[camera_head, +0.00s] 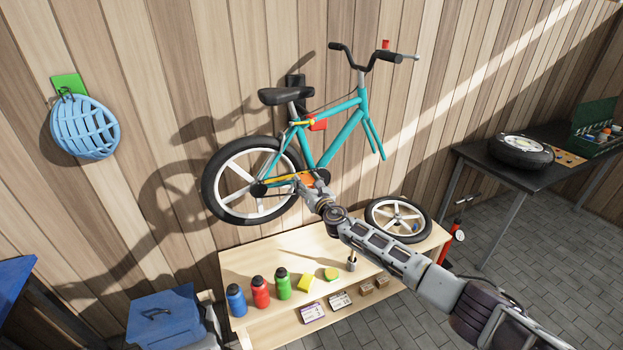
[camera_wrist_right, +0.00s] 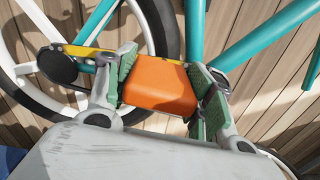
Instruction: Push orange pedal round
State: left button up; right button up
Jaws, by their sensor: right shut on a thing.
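The orange pedal (camera_wrist_right: 160,88) sits between the green-padded fingers of my right gripper (camera_wrist_right: 164,92) in the right wrist view. The fingers are shut on it, one on each side. In the head view my right gripper (camera_head: 312,186) is at the lower middle of the teal bicycle (camera_head: 341,132), by its crank, and mostly hides the pedal. A yellow-orange chain guard (camera_head: 283,180) runs from the rear hub toward the crank. It passes just behind the pedal in the right wrist view (camera_wrist_right: 88,54). My left gripper is not in view.
The bicycle hangs on the wooden wall with its rear wheel (camera_head: 208,190) on. A loose wheel (camera_head: 372,219), several bottles (camera_head: 260,293) and small items lie on the bench (camera_head: 235,262) below. A dark table (camera_head: 480,160) with a tyre stands at right.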

jog(key=shift+s+a+f+n, duration=0.15)
jog(key=shift+a+f+n, duration=0.2)
jog(key=shift+f+n, duration=0.35)
jog(key=o, duration=1.5)
jog(key=shift+c, duration=0.2)
jog(key=shift+s+d, duration=0.1)
jog(key=shift+s, duration=0.05)
jog(key=v, duration=1.1)
jog(key=shift+s, duration=0.3)
jog(key=shift+r, duration=0.1)
jog(key=shift+m, duration=0.3)
